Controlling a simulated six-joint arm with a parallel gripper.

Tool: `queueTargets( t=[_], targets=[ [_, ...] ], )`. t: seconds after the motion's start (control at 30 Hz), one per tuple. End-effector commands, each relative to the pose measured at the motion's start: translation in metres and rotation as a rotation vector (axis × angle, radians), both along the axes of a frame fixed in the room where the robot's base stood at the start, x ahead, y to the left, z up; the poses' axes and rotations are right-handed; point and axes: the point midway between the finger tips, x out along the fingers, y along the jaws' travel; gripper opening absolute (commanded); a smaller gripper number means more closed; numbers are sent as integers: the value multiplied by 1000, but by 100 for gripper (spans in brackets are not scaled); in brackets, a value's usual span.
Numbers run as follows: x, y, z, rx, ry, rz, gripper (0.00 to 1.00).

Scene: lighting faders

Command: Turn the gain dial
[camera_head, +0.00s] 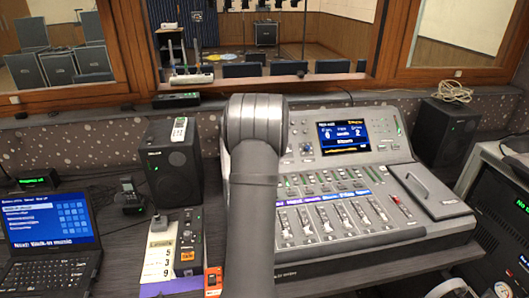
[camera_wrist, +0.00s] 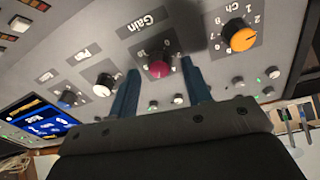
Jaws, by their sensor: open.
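The gain dial (camera_wrist: 158,68) is a magenta knob with a white scale and the label "Gain", upside down in the wrist view. My gripper (camera_wrist: 160,78) is open, with one dark blue finger on each side of the knob. The fingertips are close to the panel around the dial; I cannot tell whether either touches the knob. The mixing console (camera_head: 452,204) stands on the desk in the head view. There my arm hides the console's left part, and neither the gripper nor the gain dial shows.
An orange "Ch" knob (camera_wrist: 238,36) is right of the gain dial in the wrist view. A white knob (camera_wrist: 104,84) and a blue knob (camera_wrist: 68,98) are to its left. In the head view, a speaker (camera_head: 173,165) and a laptop (camera_head: 48,236) stand left of my arm.

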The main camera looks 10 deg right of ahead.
Motion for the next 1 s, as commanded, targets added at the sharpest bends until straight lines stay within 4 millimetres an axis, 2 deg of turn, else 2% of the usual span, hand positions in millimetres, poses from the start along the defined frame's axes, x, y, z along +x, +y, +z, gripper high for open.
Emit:
queueTargets(
  t=[0.2, 0.47, 0.6, 0.7, 1.0],
  targets=[
    [7, -1, -8, 0, 0, 0, 45],
    [8, -1, -8, 0, 0, 0, 45],
    [8, -1, -8, 0, 0, 0, 17],
    [8, -1, -8, 0, 0, 0, 0],
    [8, -1, -7, 59, 0, -67, 0]
  ],
)
